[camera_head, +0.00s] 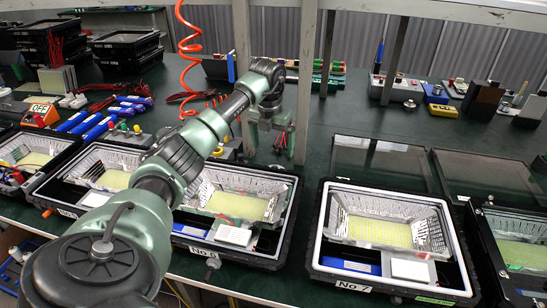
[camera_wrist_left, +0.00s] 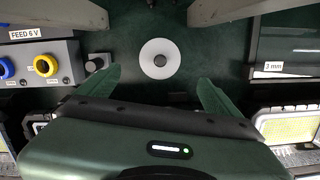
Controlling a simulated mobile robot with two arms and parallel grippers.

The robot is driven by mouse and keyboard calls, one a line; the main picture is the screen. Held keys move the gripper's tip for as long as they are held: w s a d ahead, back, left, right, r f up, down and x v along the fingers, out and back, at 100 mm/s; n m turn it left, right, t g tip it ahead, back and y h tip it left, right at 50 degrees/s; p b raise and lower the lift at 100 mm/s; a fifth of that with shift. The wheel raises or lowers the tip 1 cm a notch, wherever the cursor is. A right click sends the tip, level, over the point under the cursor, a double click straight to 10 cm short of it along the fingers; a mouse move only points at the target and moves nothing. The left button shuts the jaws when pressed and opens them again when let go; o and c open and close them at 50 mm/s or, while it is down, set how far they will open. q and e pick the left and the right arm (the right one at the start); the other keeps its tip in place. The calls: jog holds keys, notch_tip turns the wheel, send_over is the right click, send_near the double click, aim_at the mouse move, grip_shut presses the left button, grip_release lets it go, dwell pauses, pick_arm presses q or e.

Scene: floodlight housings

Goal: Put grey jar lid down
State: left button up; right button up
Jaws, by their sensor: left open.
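A round light-grey disc with a dark centre, which looks like the grey jar lid (camera_wrist_left: 148,70), lies flat on the dark green table in the left wrist view. My left gripper (camera_wrist_left: 158,82) is open, with one finger to each side and the disc just beyond the fingertips, apart from both. In the head view my left gripper (camera_head: 277,147) points down over the table behind the floodlight housings; I cannot make out the lid there. My right gripper is not in view.
A grey box with yellow and blue sockets labelled FEED 6 V (camera_wrist_left: 45,66) stands left of the gripper, with a small dark knob beside it. A dark-framed panel marked 3 mm (camera_wrist_left: 285,45) is at right. Floodlight housings (camera_head: 312,235) line the front edge.

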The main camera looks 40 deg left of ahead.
pick_arm(q)
notch_tip(320, 180, up, 2)
jog(key=shift+s+r, duration=0.15)
jog(key=shift+r, duration=0.05)
dwell(0.5)
